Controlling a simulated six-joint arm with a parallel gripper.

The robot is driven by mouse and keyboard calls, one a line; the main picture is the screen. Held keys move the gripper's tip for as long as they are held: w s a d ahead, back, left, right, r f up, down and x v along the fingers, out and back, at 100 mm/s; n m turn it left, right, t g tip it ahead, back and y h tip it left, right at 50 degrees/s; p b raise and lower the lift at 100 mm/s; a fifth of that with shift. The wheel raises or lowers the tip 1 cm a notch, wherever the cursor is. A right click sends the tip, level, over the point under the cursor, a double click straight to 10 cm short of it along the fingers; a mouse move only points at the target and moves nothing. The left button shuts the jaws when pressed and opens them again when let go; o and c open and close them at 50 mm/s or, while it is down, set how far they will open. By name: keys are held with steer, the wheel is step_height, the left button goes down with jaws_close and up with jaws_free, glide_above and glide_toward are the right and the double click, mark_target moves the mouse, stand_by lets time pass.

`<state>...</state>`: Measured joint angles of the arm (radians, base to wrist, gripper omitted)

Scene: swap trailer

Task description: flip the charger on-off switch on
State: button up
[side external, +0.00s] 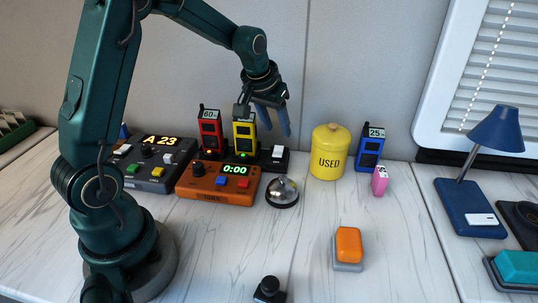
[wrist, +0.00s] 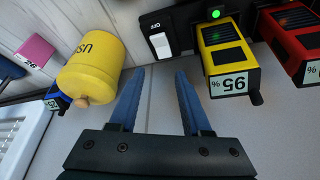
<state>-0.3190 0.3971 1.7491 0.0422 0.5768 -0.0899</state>
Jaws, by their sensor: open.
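The charger (side external: 266,170) is a black base at the back of the table, holding a red battery (side external: 210,132) marked 60 and a yellow battery (side external: 244,132). Its white rocker switch (side external: 277,152) sits at the right end. In the wrist view the switch (wrist: 160,44) shows beside an OFF label, just beyond the fingertips. I cannot tell which way the rocker is tipped. My gripper (side external: 277,130) is above the switch end, with blue fingers apart and nothing between them. In the wrist view my gripper (wrist: 160,73) is open, apart from the switch.
A yellow USED canister (side external: 329,158) stands right of the charger, with a blue battery (side external: 370,147) and pink block (side external: 380,181) beyond. An orange timer box (side external: 215,190) and a bell (side external: 282,191) stand in front.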

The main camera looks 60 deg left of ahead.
mark_target(279, 147)
steer(key=shift+s+a+f, duration=0.15)
steer(key=shift+a+f, duration=0.15)
steer(key=shift+f, duration=0.5)
steer(key=shift+x, duration=2.25)
